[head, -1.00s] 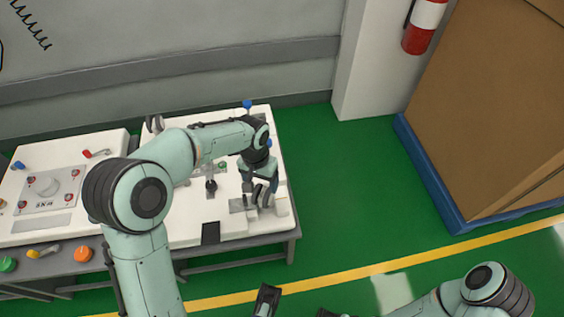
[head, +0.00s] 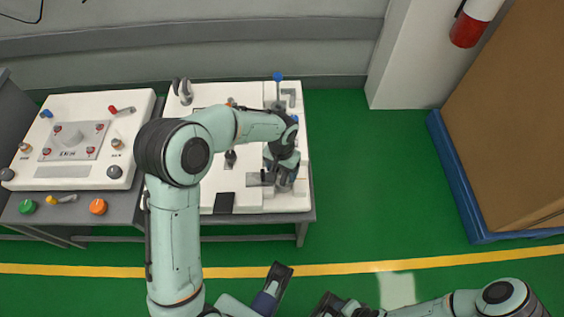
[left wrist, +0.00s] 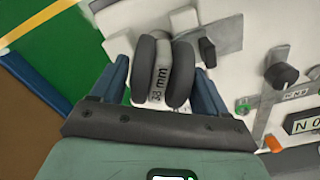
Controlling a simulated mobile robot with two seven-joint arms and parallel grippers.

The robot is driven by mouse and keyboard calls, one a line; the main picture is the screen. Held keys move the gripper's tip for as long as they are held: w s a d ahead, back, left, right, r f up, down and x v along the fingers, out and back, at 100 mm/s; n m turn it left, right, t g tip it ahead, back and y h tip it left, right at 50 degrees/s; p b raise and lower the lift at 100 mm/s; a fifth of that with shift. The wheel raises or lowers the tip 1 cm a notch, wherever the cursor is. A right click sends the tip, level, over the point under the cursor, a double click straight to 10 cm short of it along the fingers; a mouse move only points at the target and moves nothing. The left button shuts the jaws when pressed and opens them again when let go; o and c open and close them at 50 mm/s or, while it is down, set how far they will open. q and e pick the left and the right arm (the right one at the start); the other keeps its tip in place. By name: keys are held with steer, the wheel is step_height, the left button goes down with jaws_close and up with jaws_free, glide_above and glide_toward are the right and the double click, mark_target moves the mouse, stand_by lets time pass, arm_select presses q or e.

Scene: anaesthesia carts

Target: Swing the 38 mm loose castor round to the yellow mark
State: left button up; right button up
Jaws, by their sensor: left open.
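The castor (left wrist: 163,72) has two dark wheels either side of a grey middle marked 38 mm, in the left wrist view. My left gripper (left wrist: 162,84) is open, with one blue finger on each side of the castor; whether they touch it is unclear. In the head view my left gripper (head: 283,178) is low over the front right of the white panel (head: 255,203) and largely covers the castor. I cannot make out a yellow mark on the panel. My right arm (head: 460,304) lies at the lower right; its jaw state is unclear.
A second white panel (head: 85,105) with knobs stands to the left on the grey bench (head: 120,212). Green floor (head: 370,190) is open to the right. A large brown box (head: 515,130) on a blue base and a pillar (head: 400,60) stand beyond.

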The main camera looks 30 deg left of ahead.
arm_select(q)
steer(key=shift+f, duration=0.5)
steer(key=c, duration=1)
steer(key=shift+o, duration=0.2)
steer(key=shift+d+n, duration=0.15)
steer(key=shift+n, duration=0.95)
steer(key=shift+w+d+n, duration=0.1)
steer(key=shift+n, duration=1.4)
steer(key=shift+w+d+n, duration=0.1)
steer(key=shift+d+n, duration=0.05)
steer(key=shift+n, duration=0.95)
steer(key=shift+w+d+n, duration=0.1)
steer(key=shift+n, duration=1.3)
